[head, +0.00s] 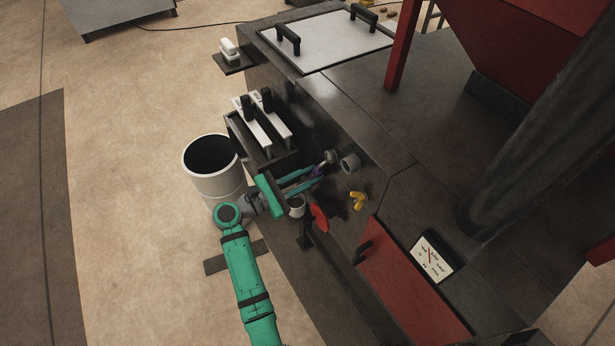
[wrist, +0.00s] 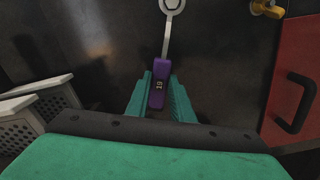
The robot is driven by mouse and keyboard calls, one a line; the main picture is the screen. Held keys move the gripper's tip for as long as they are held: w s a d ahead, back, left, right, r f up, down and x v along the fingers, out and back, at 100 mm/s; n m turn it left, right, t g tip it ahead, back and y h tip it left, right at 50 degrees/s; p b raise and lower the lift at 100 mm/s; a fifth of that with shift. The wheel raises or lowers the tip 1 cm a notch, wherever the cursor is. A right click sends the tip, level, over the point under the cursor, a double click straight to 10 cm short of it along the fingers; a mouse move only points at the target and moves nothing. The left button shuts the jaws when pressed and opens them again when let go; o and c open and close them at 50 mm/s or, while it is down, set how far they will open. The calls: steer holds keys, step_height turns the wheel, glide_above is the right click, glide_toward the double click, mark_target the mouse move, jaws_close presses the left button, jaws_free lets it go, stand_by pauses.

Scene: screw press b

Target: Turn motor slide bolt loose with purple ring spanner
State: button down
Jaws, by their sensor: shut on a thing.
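The purple ring spanner (head: 317,172) is in my gripper, its handle marked 19 in the wrist view (wrist: 159,88). My gripper (head: 314,175) is shut on that handle, with a green finger on each side, as the wrist view (wrist: 161,80) shows. The grey shank runs away from the fingers to a ring end at the top edge of the wrist view. A pale bolt-like shape, the motor slide bolt (wrist: 172,3), shows inside the ring but is partly cut off. In the head view the ring end is small beside a grey round fitting; its seating there is unclear.
A grey cylindrical fitting (head: 350,163) and a yellow knob (head: 358,200) project from the dark machine panel. A rack with white perforated trays (head: 262,128) and a white bin (head: 214,170) stand left. A red door (head: 410,285) is right.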

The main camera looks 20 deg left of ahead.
steer(key=shift+d, duration=0.1)
steer(key=shift+s+d+f+n, duration=0.15)
steer(key=shift+s+d+n, duration=0.45)
steer(key=shift+n, duration=0.25)
steer(key=shift+s+d+f+n, duration=0.15)
steer(key=shift+s+d+n, duration=0.2)
steer(key=shift+d+n, duration=0.45)
steer(key=shift+s+d+r+n, duration=0.1)
steer(key=shift+s+d+n, duration=0.5)
steer(key=shift+n, duration=0.3)
steer(key=shift+s+d+r+n, duration=0.1)
steer(key=shift+s+d+n, duration=0.3)
steer(key=shift+d+n, duration=0.35)
steer(key=shift+a, duration=0.1)
steer(key=shift+s+d+r+n, duration=0.4)
steer(key=shift+d+n, duration=0.2)
steer(key=shift+n, duration=0.3)
steer(key=shift+s+d+r+n, duration=0.25)
steer(key=shift+s+d+n, duration=0.3)
steer(key=shift+n, duration=0.35)
